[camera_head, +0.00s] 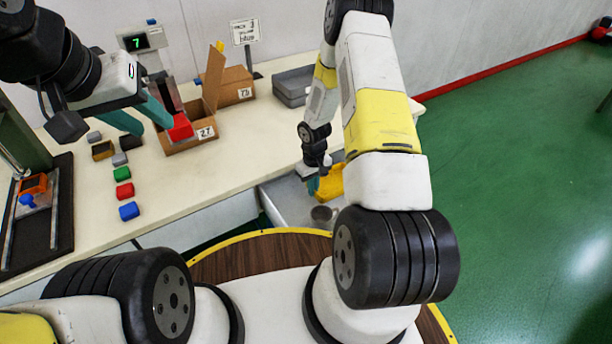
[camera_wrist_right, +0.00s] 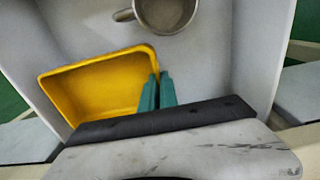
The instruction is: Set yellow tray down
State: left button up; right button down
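The yellow tray (camera_wrist_right: 85,92) lies in the light grey drawer, at the drawer's left side in the right wrist view. In the head view only part of the tray (camera_head: 331,184) shows beside my right arm. My right gripper (camera_wrist_right: 158,90) has its teal fingers close together at the tray's right wall, with the rim between them. The tray looks at or near the drawer floor; any gap under it is hidden. My left gripper (camera_head: 146,122) is over the table with its fingers apart. A red block (camera_head: 180,128) is just beyond one fingertip, at the open cardboard box; contact is unclear.
A metal mug (camera_wrist_right: 165,12) stands in the drawer (camera_head: 285,203) close to the tray; it also shows in the head view (camera_head: 322,214). Several small blocks lie on the table (camera_head: 200,180). Cardboard boxes (camera_head: 203,132), a scale display (camera_head: 140,41) and grey bins (camera_head: 293,85) stand behind.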

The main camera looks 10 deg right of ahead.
aim_at(312, 207)
jog(key=shift+f, duration=3.1)
jog(key=shift+f, duration=0.1)
jog(key=c, duration=1.6)
grip_release()
